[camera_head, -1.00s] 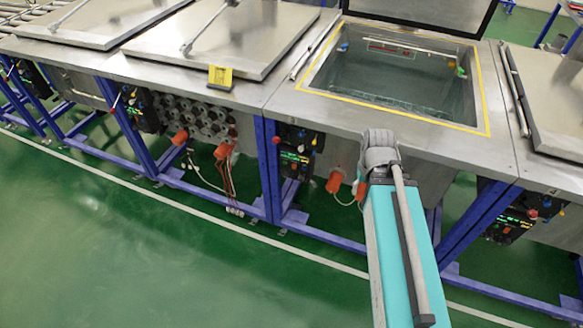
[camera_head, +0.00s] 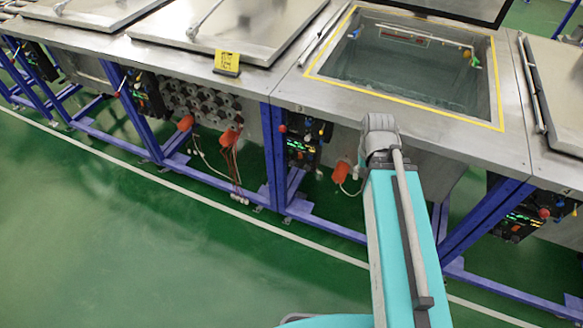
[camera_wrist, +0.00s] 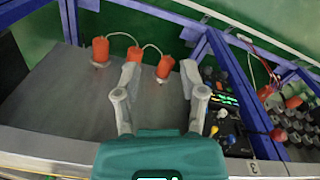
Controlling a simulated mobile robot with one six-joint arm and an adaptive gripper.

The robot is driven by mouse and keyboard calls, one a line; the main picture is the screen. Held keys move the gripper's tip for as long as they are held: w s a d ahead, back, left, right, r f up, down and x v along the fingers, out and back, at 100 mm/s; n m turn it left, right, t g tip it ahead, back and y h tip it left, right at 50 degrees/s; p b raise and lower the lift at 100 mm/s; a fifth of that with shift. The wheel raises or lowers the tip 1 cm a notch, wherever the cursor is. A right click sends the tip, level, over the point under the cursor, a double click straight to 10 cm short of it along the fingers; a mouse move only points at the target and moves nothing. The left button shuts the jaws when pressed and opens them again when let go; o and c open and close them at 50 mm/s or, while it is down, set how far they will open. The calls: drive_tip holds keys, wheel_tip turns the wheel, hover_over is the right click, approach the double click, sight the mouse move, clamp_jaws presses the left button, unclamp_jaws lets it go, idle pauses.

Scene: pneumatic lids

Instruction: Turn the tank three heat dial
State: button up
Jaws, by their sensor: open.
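A control panel (camera_head: 303,145) with small knobs and lit green displays hangs under the front edge of the open tank (camera_head: 420,105). The same panel (camera_wrist: 222,100) appears in the wrist view right of my gripper, by a small plate that seems to read 3 (camera_wrist: 253,168). Yellow, blue and red knobs show on it; I cannot tell which is the heat dial. My gripper (camera_wrist: 159,78) is open and empty, its fingers in front of the grey tank wall (camera_wrist: 70,100), left of the panel. In the head view my gripper is hidden behind my arm.
Orange plugs (camera_wrist: 165,67) with white cables hang near the tank wall. Blue frame legs (camera_head: 273,155) stand beside the panel. A second panel (camera_head: 518,222) is at right and another (camera_head: 145,92) at left. A yellow sign (camera_head: 227,63) stands on the worktop. Green floor in front is clear.

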drive_tip(key=w+a+f+n+t+h+b, duration=0.25)
drive_tip(key=w+f+n+h+b, duration=0.2)
drive_tip(key=f+n+b, duration=0.6)
drive_tip(key=n+t+h+b, duration=0.1)
drive_tip(key=n+t+b, duration=1.3)
drive_tip(key=n+b, duration=1.6)
approach(291, 165)
drive_tip(key=s+m+b, duration=0.4)
drive_tip(key=m+b, duration=0.3)
drive_tip(key=shift+s+a+f+n+t+y+b, duration=0.3)
drive_tip(key=shift+a+n+t+b, duration=0.15)
drive_tip(key=shift+n, duration=0.2)
drive_tip(key=shift+w, duration=0.1)
drive_tip(key=x, duration=1.3)
drive_tip(key=shift+w+d+f, duration=0.1)
drive_tip(key=shift+w+d, duration=0.05)
drive_tip(key=shift+w, duration=0.2)
clamp_jaws()
